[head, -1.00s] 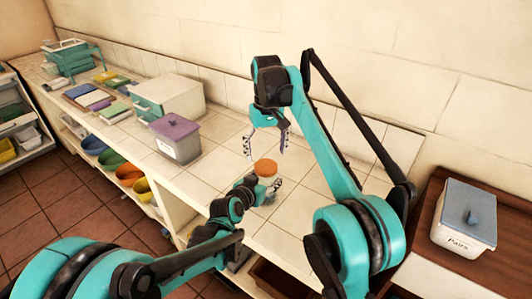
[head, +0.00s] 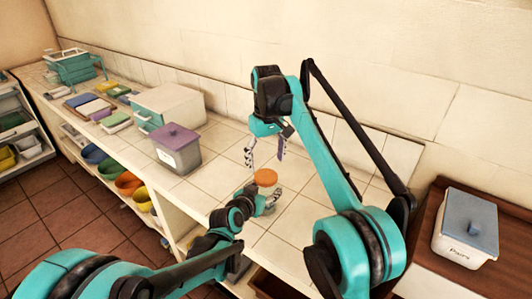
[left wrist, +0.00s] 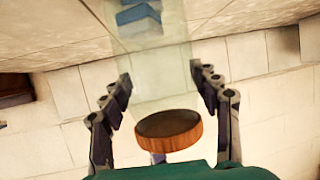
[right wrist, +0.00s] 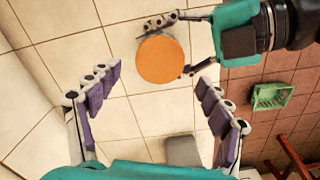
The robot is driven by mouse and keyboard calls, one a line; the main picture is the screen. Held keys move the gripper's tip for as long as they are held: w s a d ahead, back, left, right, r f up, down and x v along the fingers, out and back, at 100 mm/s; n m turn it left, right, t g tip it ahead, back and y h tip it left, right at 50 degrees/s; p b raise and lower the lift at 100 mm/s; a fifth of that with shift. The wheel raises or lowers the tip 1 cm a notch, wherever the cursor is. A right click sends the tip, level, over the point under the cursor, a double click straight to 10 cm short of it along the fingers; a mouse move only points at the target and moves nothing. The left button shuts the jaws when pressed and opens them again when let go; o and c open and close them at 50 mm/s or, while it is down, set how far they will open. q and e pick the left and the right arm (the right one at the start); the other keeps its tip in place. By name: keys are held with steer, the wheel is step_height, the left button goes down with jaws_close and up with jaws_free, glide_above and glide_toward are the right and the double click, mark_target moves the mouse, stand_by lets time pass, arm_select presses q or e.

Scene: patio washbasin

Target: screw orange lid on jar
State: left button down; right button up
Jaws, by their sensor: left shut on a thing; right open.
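The round orange lid (head: 265,177) sits level at the mouth of the clear jar (left wrist: 150,75); I cannot tell how tightly it is seated. My left gripper (head: 270,201) is shut on the jar, with a finger on either side of its glass. The lid also shows near my left fingers in the left wrist view (left wrist: 168,130). My right gripper (head: 266,162) is open and empty above the lid, pointing down. In the right wrist view the lid (right wrist: 160,59) lies beyond the fingertips, roughly between them and apart from them. The jar is mostly hidden under the lid there.
A grey bin with a purple lid (head: 177,150) stands on the tiled counter left of the jar. A white box (head: 168,105) is behind it. A blue-lidded box (head: 466,228) stands on the brown surface at right. The tiles around the jar are clear.

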mark_target(266, 176)
steer(key=shift+f, duration=2.45)
steer(key=c, duration=1.2)
steer(key=shift+c, duration=0.2)
steer(key=o, duration=1.4)
steer(key=shift+r, duration=0.1)
step_height(266, 176, up, 7)
steer(key=shift+r, duration=0.2)
